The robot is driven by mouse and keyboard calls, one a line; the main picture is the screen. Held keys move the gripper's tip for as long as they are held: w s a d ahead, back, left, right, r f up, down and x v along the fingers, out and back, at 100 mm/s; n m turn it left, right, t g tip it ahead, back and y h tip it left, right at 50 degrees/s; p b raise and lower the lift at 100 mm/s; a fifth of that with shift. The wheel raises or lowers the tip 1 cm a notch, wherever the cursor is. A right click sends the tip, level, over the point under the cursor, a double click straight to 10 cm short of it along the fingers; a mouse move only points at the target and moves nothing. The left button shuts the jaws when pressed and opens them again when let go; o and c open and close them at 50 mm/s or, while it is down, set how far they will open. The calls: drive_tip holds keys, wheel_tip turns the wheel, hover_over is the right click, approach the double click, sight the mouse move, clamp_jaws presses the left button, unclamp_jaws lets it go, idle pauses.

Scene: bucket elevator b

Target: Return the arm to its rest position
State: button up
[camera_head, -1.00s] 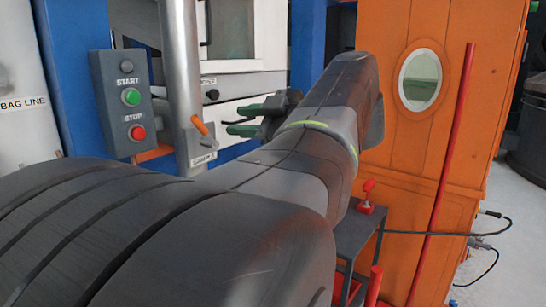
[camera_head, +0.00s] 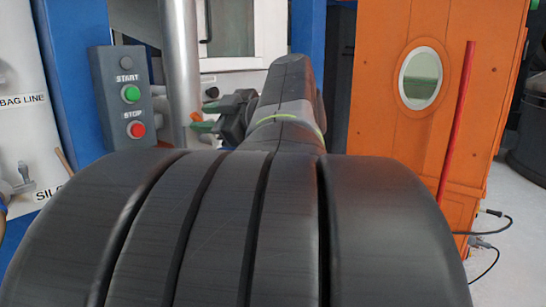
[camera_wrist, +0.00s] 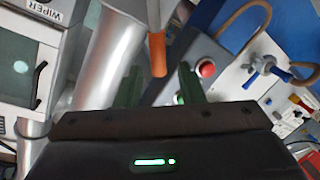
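My arm (camera_head: 285,100) is folded close to the body camera, and its large dark links fill the lower part of that view. My gripper (camera_head: 207,116) points left in front of the grey pipe. In the wrist view my gripper (camera_wrist: 160,88) shows two green fingers standing apart, so it is open. An orange handle (camera_wrist: 157,55) shows beyond the gap between the fingers, apparently not gripped. Nothing is seen held.
A control box (camera_head: 128,95) with green START and red STOP buttons is at left, near the grey pipe (camera_head: 181,60). An orange cabinet (camera_head: 450,130) with an oval window and a red pole (camera_head: 457,125) stand at right. Cables and open floor lie at far right.

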sight(198, 115)
drive_tip(key=x, duration=0.3)
drive_tip(key=shift+w+a, duration=0.15)
drive_tip(key=shift+a, duration=0.15)
drive_tip(key=shift+w+r+p, duration=0.15)
drive_tip(key=shift+r+p, duration=0.15)
drive_tip(key=shift+p, duration=0.25)
drive_tip(key=shift+w+d+r+m+p, duration=0.15)
drive_tip(key=shift+m+p, duration=0.25)
drive_tip(key=shift+p, duration=0.5)
drive_tip(key=shift+d+p, duration=0.1)
drive_tip(key=shift+p, duration=0.4)
drive_tip(key=shift+w+m, duration=0.1)
drive_tip(key=shift+m, duration=0.2)
drive_tip(key=shift+f, duration=0.2)
